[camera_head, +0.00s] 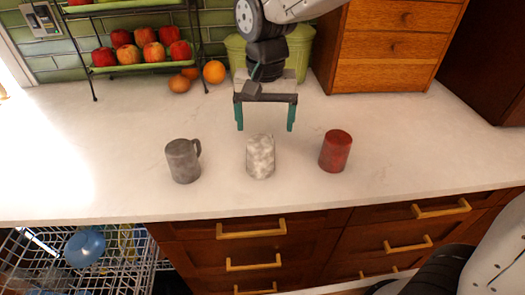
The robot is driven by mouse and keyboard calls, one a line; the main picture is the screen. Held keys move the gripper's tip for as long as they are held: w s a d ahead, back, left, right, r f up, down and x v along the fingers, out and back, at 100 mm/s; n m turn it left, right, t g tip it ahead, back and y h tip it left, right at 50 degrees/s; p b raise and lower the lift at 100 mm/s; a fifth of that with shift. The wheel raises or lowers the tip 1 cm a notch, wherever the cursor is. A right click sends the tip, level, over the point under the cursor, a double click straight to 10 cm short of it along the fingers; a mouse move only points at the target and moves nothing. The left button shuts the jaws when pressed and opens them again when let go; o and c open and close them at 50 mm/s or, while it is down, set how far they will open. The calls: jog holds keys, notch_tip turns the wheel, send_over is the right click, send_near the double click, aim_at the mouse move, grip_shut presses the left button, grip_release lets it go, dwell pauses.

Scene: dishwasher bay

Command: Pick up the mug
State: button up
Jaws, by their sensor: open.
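A dark grey mug (183,162) stands upright on the white counter, left of centre, with its handle on its right side. A mottled white-grey cup-like object (260,157) stands in the middle; no handle shows on it. A red cylindrical object (335,151) stands to the right, also with no handle in view. My gripper (265,126) points down with its two teal fingers spread wide and nothing between them. It is above and behind the mottled object, apart from it.
A fruit rack (140,68) with apples stands at the back left, with oranges (214,71) beside it. A green bin (300,48) and a wooden drawer box (388,75) stand behind my gripper. An open dishwasher rack (40,250) is below the counter's front left. The counter's right side is clear.

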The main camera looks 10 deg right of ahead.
aim_at(260, 140)
jog(key=f, duration=0.5)
jog(key=a+f, duration=0.1)
jog(key=f, duration=0.2)
jog(key=shift+f, duration=0.2)
jog(key=c, duration=1.1)
